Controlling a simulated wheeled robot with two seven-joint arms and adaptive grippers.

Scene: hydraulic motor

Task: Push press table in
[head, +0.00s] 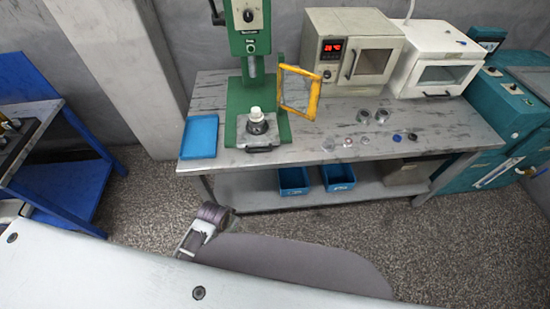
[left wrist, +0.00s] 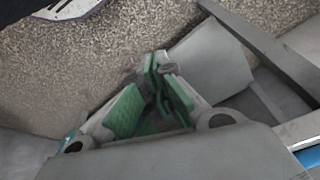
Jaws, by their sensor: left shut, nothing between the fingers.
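The green press (head: 246,45) stands on the grey workbench against the back wall. Its press table (head: 259,141) is a light metal plate low on the press, with a dark handle (head: 263,149) at its front edge. A dark round part with a cream top (head: 257,121) sits on the press table. The orange-framed guard (head: 299,91) stands swung out to the right of the press. My left gripper (left wrist: 160,70) shows in the left wrist view with its green-padded fingers shut and empty, over the speckled floor, apart from the press. I cannot make it out in the head view. My right gripper is not in view.
A blue tray (head: 200,136) lies left of the press. Small metal parts (head: 363,116) and two ovens (head: 350,62) are on the right of the bench (head: 330,151). Blue bins (head: 338,177) sit on the lower shelf. Open floor (head: 150,200) lies in front at left.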

